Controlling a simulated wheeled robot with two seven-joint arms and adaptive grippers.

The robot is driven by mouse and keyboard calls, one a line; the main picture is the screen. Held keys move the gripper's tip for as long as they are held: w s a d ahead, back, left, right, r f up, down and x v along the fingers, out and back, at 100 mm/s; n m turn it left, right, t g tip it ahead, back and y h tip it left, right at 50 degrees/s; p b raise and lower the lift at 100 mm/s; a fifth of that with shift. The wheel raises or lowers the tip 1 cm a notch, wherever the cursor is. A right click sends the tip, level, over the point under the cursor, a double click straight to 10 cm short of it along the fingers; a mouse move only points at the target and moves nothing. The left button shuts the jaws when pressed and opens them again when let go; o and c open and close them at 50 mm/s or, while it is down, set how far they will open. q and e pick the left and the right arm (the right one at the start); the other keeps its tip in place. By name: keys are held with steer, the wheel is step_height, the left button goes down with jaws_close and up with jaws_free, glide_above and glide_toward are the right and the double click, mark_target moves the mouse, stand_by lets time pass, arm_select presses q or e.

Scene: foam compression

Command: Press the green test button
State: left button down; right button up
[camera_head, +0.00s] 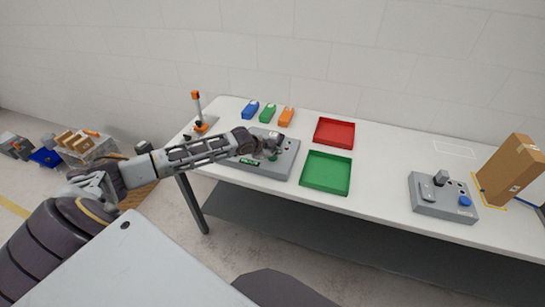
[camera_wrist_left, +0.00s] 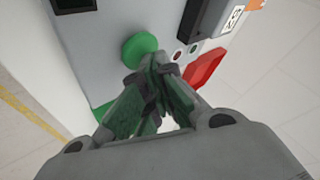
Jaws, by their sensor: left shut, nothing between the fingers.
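The green button (camera_wrist_left: 141,48) is a round disc on a grey control box (camera_wrist_left: 110,30) in the left wrist view. The box also shows in the head view (camera_head: 285,170) at the table's left part. My left gripper (camera_wrist_left: 152,80) is shut and empty, with its fingertips just below the button in the wrist picture. I cannot tell whether they touch it. In the head view my left gripper (camera_head: 272,150) is over the box and partly hides its top and the button. My right gripper is not in view.
A green tray (camera_head: 327,189) and a red tray (camera_head: 350,131) lie right of the box. Blue (camera_head: 251,109), green (camera_head: 267,112) and orange (camera_head: 286,117) blocks stand behind it. Another grey box (camera_head: 425,205) and a carton (camera_head: 513,170) are at the right. Bare table lies between.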

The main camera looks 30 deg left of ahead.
mark_target(274, 157)
arm_select(q)
steer(key=shift+f, duration=0.25)
stand_by(0.4)
steer(key=shift+r, duration=0.15)
steer(key=shift+r+p, duration=0.75)
steer(key=shift+p, duration=0.25)
steer(key=shift+r, duration=0.1)
steer(key=shift+r+p, duration=2.5)
steer(key=shift+p, duration=0.2)
